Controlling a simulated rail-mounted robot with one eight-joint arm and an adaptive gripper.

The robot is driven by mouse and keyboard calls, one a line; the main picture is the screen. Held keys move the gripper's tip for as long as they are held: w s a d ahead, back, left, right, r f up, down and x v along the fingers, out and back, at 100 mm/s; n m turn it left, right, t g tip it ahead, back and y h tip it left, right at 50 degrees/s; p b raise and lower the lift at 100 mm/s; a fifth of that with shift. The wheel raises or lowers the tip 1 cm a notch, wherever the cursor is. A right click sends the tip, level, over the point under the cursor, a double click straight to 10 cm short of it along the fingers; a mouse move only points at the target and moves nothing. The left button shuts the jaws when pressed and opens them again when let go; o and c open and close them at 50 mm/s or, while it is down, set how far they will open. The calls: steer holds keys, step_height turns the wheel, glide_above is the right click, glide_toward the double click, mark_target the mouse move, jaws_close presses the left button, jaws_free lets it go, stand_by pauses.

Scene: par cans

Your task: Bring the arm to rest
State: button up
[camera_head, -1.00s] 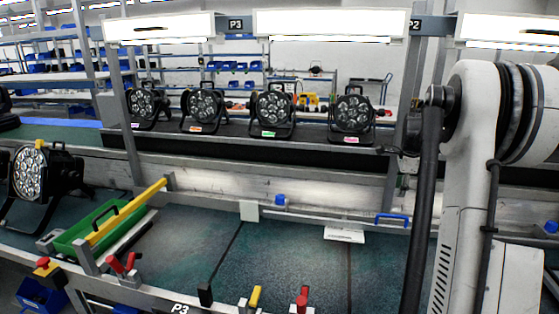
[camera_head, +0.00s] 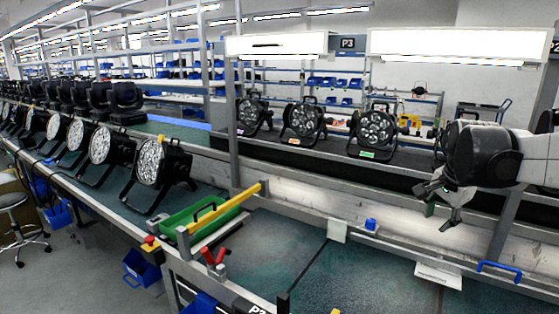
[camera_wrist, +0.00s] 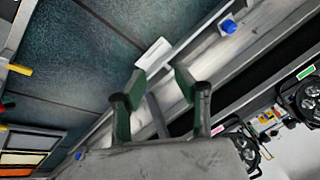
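My gripper (camera_head: 440,206) hangs at the right in the head view, above the back edge of the workbench. Its two fingers have green pads, stand apart in the wrist view (camera_wrist: 158,88), and hold nothing between them. Black par cans with several round lenses stand on the back shelf, one left (camera_head: 254,115), one in the middle (camera_head: 303,122) and one right (camera_head: 375,130). Another par can (camera_head: 160,168) stands at the near end of a row on the left bench. My gripper touches none of them.
A green tray (camera_head: 190,222) and a yellow bar (camera_head: 226,209) lie at the left end of the workbench (camera_head: 340,275). Red-handled clamps (camera_head: 214,257) stand on its front rail. A blue handle (camera_head: 499,270) is at the right. The bench's middle is mostly clear.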

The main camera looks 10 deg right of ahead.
steer(key=s+a+f+n+t+y, duration=0.1)
steer(key=s+a+f+n, duration=0.2)
steer(key=s+a+n, duration=0.4)
steer(key=s+a+f+n+t, duration=0.2)
steer(key=s+a+n, duration=0.5)
steer(key=a, duration=1.1)
steer(key=s+f, duration=0.1)
steer(key=s, duration=0.3)
steer(key=shift+s+f+y, duration=0.25)
steer(key=shift+s+y, duration=0.05)
steer(key=shift+y, duration=0.1)
